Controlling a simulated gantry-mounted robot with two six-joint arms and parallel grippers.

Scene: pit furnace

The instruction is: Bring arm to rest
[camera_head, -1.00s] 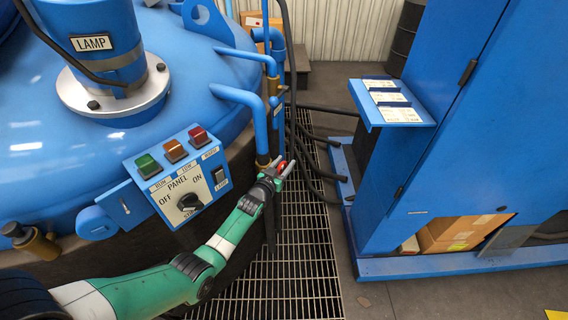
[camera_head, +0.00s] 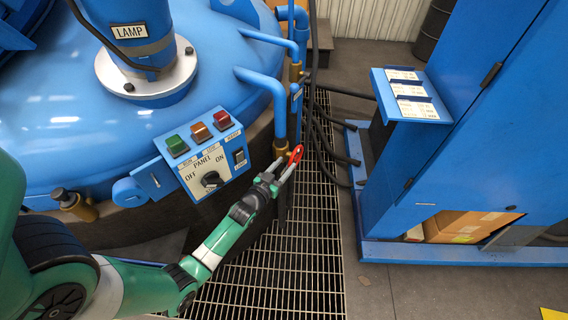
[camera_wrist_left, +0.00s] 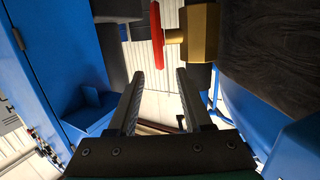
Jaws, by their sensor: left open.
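My left arm comes in from the left in the head view, and its gripper (camera_head: 281,173) is open. Its fingertips are close to a red valve handle (camera_head: 297,154) on a brass valve below a blue pipe. In the left wrist view the two fingers (camera_wrist_left: 160,75) stand apart with nothing between them. The red handle (camera_wrist_left: 157,36) and the brass valve body (camera_wrist_left: 191,34) lie beyond the fingertips there. I cannot tell from the head view whether a fingertip touches the handle. My right gripper is not in view.
A control panel (camera_head: 205,168) with lamps and a knob sits on the blue furnace (camera_head: 70,135), left of the gripper. A blue cabinet (camera_head: 455,150) with a small shelf (camera_head: 413,96) stands right. Metal grating (camera_head: 307,225) lies between, with dark hoses behind.

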